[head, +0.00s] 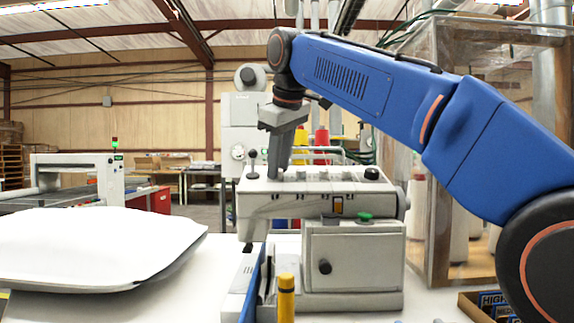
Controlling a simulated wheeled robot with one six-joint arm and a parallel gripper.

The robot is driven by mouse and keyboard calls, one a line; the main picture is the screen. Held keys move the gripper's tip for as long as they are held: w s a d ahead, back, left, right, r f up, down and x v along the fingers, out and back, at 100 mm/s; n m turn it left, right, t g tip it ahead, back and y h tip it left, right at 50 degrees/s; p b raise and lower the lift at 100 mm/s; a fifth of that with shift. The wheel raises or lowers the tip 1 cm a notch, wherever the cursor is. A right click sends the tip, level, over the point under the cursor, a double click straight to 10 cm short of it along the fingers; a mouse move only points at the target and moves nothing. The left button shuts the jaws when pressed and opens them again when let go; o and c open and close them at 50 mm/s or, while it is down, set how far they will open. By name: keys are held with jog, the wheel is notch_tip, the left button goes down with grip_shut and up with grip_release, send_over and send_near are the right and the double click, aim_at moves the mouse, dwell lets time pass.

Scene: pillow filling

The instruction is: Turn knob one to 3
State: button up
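The grey machine (318,205) stands on the white table, with a row of small controls along its sloped top. A black knob (371,174) is at the right end of the row, and small pale knobs (313,175) are near the middle. Which one is knob one, and any numbers, I cannot read. My gripper (274,177) points down with its fingertips at the left part of this top, just right of a black-balled lever (252,156). Whether it touches a knob, and its finger gap, I cannot tell; it hides what is right behind it.
A white pillow (95,245) lies on the table at left. A yellow post (286,297) and a blue-edged grey part (248,285) stand in front of the machine. A box with blue labelled items (492,303) is at the lower right. A clear-walled cabinet (440,150) rises at right.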

jog(key=shift+f, duration=0.1)
grip_shut()
jog(key=shift+n, duration=0.3)
jog(key=n, duration=0.2)
jog(key=n+g, duration=0.1)
jog(key=n, duration=0.2)
jog(key=shift+w+d+n+y, duration=0.1)
jog(key=shift+w+n+y, duration=0.05)
jog(key=shift+n+y, duration=0.15)
jog(key=n+g, duration=0.1)
jog(key=n, duration=0.4)
jog(key=shift+n, duration=0.3)
grip_release()
